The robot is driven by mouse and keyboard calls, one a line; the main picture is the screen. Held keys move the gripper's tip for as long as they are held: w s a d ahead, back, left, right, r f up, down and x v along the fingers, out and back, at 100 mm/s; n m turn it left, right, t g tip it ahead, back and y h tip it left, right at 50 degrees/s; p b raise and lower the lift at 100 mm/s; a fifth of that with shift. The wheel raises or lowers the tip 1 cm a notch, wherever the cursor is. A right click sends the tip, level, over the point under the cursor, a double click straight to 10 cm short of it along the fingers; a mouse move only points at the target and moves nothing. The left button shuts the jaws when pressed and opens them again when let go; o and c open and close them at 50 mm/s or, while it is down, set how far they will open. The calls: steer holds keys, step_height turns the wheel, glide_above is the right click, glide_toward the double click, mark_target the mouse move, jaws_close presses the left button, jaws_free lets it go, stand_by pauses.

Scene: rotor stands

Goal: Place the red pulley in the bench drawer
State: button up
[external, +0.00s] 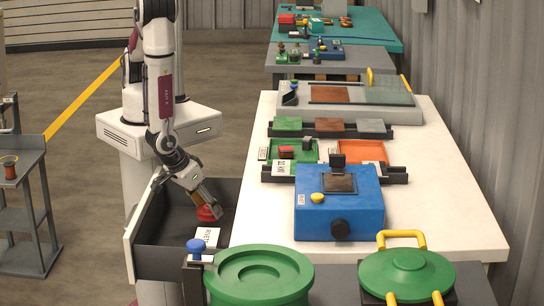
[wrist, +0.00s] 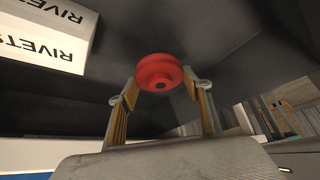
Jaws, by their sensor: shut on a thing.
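The red pulley (external: 207,213) is inside the open bench drawer (external: 162,260), between the fingertips of my gripper (external: 203,205). The drawer has a dark interior and a white front. My gripper points down into the drawer and is shut on the pulley. In the wrist view the red pulley (wrist: 160,72) shows as a grooved disc with a dark centre hole, held between the yellow-padded fingers. I cannot tell whether the pulley touches the drawer floor.
A white box marked RIVETS (wrist: 42,32) lies in the drawer close to the pulley; it also shows in the external view (external: 207,236). A blue machine (external: 338,203) stands on the white bench (external: 450,200) to the right. A green round container (external: 258,275) is in front.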

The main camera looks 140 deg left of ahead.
mark_target(203, 212)
steer(key=shift+f, duration=2.05)
steer(key=shift+f, duration=0.15)
steer(key=o, duration=1.5)
steer(key=shift+c, duration=0.2)
steer(key=v, duration=1.2)
steer(key=shift+r, duration=0.2)
